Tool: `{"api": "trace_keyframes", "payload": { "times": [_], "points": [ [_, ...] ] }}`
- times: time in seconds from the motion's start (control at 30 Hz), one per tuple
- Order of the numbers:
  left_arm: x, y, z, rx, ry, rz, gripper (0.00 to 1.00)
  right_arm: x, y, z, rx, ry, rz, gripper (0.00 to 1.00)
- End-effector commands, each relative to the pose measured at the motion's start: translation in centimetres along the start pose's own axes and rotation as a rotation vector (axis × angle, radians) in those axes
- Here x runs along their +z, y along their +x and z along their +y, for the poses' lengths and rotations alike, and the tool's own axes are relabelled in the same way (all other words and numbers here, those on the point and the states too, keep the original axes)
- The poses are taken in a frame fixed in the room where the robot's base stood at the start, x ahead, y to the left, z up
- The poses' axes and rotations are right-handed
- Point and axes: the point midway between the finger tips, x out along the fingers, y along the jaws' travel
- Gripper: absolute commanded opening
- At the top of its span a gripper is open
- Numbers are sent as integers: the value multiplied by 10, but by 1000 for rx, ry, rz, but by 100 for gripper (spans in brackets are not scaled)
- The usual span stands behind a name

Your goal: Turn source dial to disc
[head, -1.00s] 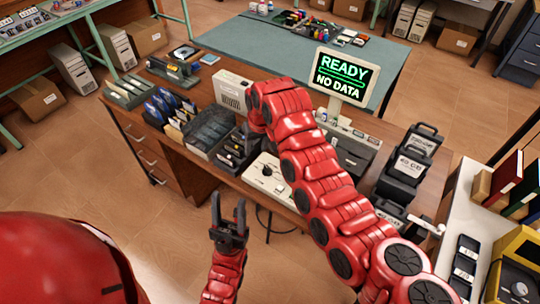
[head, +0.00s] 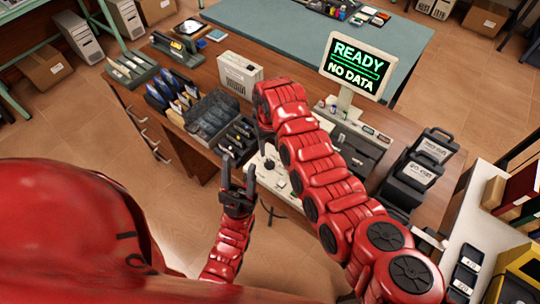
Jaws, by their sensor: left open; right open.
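The source dial (head: 269,165) is a small dark knob on a white panel (head: 279,184) at the front of the wooden desk. My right arm hides part of the panel. My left gripper (head: 238,170) is open and empty, with its two dark fingers apart, just left of the panel and in front of the desk edge in the picture. My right gripper (head: 264,138) is mostly hidden under its red wrist, above and close to the dial. Whether it touches the dial cannot be seen. The monitor (head: 357,65) reads "READY" and "NO DATA".
A dark open disk box (head: 212,117) and a rack of blue disks (head: 166,98) stand left of the panel. A beige box (head: 240,74) is behind. Floor is clear before the desk.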

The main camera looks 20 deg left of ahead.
Motion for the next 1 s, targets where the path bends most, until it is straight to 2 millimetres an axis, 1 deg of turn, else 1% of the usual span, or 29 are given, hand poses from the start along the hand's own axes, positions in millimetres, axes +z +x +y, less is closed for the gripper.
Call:
{"api": "trace_keyframes", "payload": {
  "times": [0.03, 0.07, 0.1, 0.3, 0.37, 0.43, 0.6, 0.9, 0.93, 1.0],
  "points": [
    [-1, 6, 0, 0, 0, 0, 50, 2, 7, -1, 0, -2, -8, 49],
    [-1, 8, 0, 0, 0, 0, 50, 3, 12, -1, 0, -1, -8, 49],
    [-1, 5, 0, 0, 0, 0, 50, 0, 18, -1, 2, -3, -3, 49],
    [-1, 7, 0, 0, 0, 0, 50, 2, 41, -1, 0, -1, -6, 49],
    [0, -2, 0, 0, 0, 0, 50, 0, 54, -1, 1, -2, -1, 49],
    [1, -6, 0, 0, 0, -1, 50, 1, 61, -1, 2, -3, -4, 49],
    [2, -9, 0, 0, 0, 0, 50, -1, 68, -1, 0, -2, 2, 49],
    [2, -9, 0, 0, 0, 0, 50, 0, 69, -1, -1, -1, 2, 49],
    [2, -9, 0, 0, 0, 0, 50, 0, 69, -1, -1, 0, 2, 45],
    [2, -9, 0, 0, 0, 0, 50, 0, 69, 0, -1, 0, 2, 33]
  ]
}}
